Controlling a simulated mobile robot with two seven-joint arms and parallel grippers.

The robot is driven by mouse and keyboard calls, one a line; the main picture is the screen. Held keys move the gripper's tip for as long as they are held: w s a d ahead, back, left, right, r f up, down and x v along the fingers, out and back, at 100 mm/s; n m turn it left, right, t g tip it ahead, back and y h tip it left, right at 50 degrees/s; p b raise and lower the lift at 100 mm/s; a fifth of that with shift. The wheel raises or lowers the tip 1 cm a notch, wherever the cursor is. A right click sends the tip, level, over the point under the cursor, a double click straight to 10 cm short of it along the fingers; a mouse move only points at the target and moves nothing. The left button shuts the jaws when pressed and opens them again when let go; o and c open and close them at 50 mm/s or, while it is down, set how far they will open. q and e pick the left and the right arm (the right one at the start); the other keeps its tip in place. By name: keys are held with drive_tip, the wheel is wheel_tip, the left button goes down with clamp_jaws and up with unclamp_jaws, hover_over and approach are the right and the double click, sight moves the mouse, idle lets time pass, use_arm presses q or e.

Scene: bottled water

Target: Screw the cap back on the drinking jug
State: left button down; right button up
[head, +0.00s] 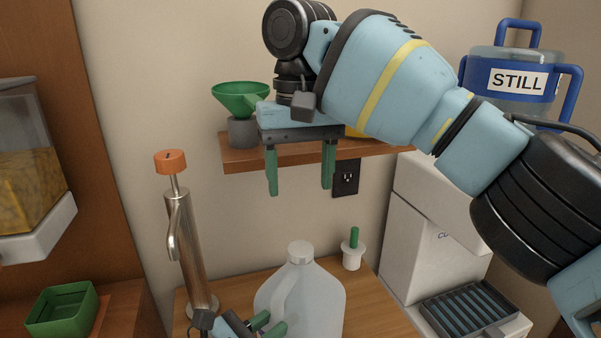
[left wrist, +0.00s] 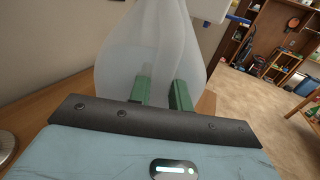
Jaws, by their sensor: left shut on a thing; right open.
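The drinking jug (head: 318,300) is a translucent white jug standing upright on the wooden counter, low in the head view. A pale grey cap (head: 300,252) sits over its neck; I cannot tell whether it is tight. My left gripper (head: 267,326) is shut on the jug at its handle side, low in the head view. The left wrist view shows its green fingers (left wrist: 163,95) against the jug (left wrist: 125,60). My right gripper (head: 299,170) is open and empty, pointing down, above and apart from the cap.
A wooden shelf (head: 235,160) behind the right gripper holds a green funnel (head: 240,97). A metal tap column (head: 187,240) stands left of the jug. A white holder (head: 353,255) with a green stick and a white dispenser (head: 420,235) are to the right.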

use_arm(q)
drive_tip(key=c, duration=1.2)
unclamp_jaws()
drive_tip(key=v, duration=0.8)
drive_tip(key=shift+b, duration=0.35)
use_arm(e)
drive_tip(key=shift+w+f, duration=0.15)
drive_tip(key=shift+f, duration=0.6)
use_arm(q)
drive_tip(key=shift+d+f, duration=0.1)
use_arm(e)
drive_tip(key=shift+f, duration=0.1)
